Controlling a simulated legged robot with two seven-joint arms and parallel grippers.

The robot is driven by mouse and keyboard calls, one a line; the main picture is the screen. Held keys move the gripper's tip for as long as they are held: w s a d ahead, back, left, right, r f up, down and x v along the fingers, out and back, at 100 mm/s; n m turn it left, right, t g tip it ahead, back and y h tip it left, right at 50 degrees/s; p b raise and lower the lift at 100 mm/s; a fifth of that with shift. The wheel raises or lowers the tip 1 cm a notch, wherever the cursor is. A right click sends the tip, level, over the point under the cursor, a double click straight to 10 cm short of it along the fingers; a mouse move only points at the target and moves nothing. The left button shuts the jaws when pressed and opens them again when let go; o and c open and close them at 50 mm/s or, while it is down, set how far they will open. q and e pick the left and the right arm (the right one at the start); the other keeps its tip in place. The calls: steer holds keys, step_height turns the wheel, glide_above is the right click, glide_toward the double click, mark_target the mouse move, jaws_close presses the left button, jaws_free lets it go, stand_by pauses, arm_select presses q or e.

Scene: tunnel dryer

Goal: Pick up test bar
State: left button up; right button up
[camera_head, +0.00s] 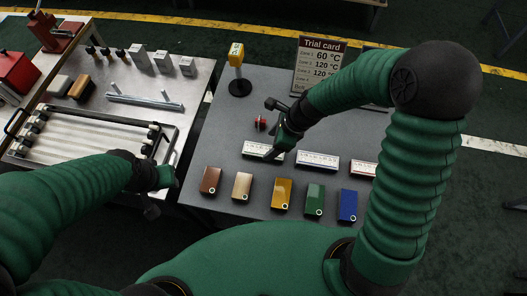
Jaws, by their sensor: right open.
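A silver bar (145,102) lies on the left metal table; I cannot tell whether it is the test bar. A row of small bars stands on the grey table: brown (210,181), cream (242,186), yellow (282,193), green (315,199) and blue (347,205). Each has a small round mark at its lower end. My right gripper (274,131) is open and empty over the grey table, beyond this row, by a white labelled block (258,149) that it partly covers. My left gripper (160,182) is at the front right of the left table; its jaws are unclear.
More white labelled blocks (317,160) stand behind the row. A red button (261,123), a yellow-topped post (237,66) and a trial card (318,65) are farther back. A framed rack (92,142) fills the left table's front.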

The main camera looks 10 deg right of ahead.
mark_target(264, 150)
steer(key=x, duration=0.4)
steer(key=shift+a+f+b, duration=0.1)
steer(key=shift+f+b, duration=0.25)
steer(key=shift+b, duration=0.05)
steer(key=shift+w+f, duration=0.2)
steer(key=shift+s+a+r, duration=0.1)
steer(key=shift+s+r, duration=0.15)
steer(key=shift+c, duration=1.4)
jaws_close()
